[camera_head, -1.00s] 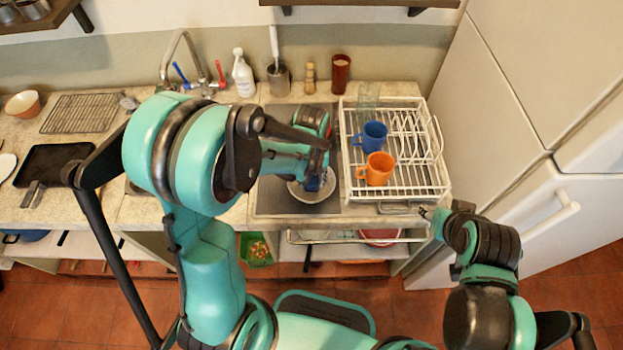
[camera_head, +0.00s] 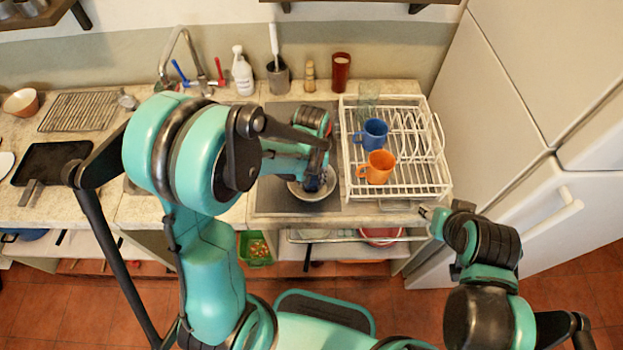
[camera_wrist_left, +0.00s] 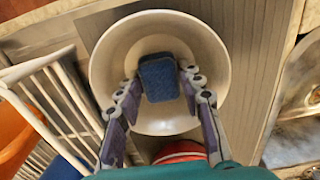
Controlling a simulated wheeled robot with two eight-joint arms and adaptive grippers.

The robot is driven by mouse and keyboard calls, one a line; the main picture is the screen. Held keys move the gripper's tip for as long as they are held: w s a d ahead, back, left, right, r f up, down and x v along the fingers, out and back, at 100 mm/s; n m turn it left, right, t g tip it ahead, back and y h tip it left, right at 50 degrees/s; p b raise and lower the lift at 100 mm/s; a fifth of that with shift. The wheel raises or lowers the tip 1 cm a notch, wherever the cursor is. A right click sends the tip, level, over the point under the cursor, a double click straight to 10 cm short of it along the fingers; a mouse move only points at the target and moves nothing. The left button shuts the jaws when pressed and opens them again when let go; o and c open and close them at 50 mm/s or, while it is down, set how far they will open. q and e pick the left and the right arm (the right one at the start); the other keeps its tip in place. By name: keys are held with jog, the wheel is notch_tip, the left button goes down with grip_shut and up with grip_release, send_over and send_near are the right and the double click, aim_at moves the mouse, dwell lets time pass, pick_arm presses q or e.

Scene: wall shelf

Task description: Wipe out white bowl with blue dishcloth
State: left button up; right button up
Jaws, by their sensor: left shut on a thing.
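The white bowl (camera_head: 300,192) stands on the dark counter panel left of the dish rack. It also shows from above in the left wrist view (camera_wrist_left: 112,62). The blue dishcloth (camera_wrist_left: 160,78) is a small folded pad between the fingers of my left gripper (camera_wrist_left: 160,88). The cloth is inside the bowl, over its inner floor; whether it presses on the surface is hard to tell. In the head view my left gripper (camera_head: 317,181) reaches down into the bowl and hides part of it. My right gripper (camera_head: 430,212) is by the counter's front edge, its fingers too small to read.
The white dish rack (camera_head: 400,190) stands close right of the bowl, holding a blue mug (camera_head: 371,134), an orange mug (camera_head: 377,167) and plates. A white bottle (camera_head: 243,75), a grey utensil holder (camera_head: 278,78) and a red-brown cup (camera_head: 341,72) stand behind.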

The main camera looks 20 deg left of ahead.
pick_arm(q)
jog(key=shift+w, duration=0.15)
jog(key=shift+w+a, duration=0.15)
jog(key=shift+w, duration=0.05)
jog(key=shift+s+a+f+b, duration=0.15)
jog(key=shift+s+a+b, duration=0.05)
jog(key=shift+s+b, duration=0.2)
jog(key=shift+s, duration=0.1)
jog(key=shift+s+d, duration=0.2)
jog(key=shift+d, duration=0.3)
jog(key=shift+w+d+b, duration=0.15)
jog(key=shift+b, duration=0.15)
jog(key=shift+w, duration=0.35)
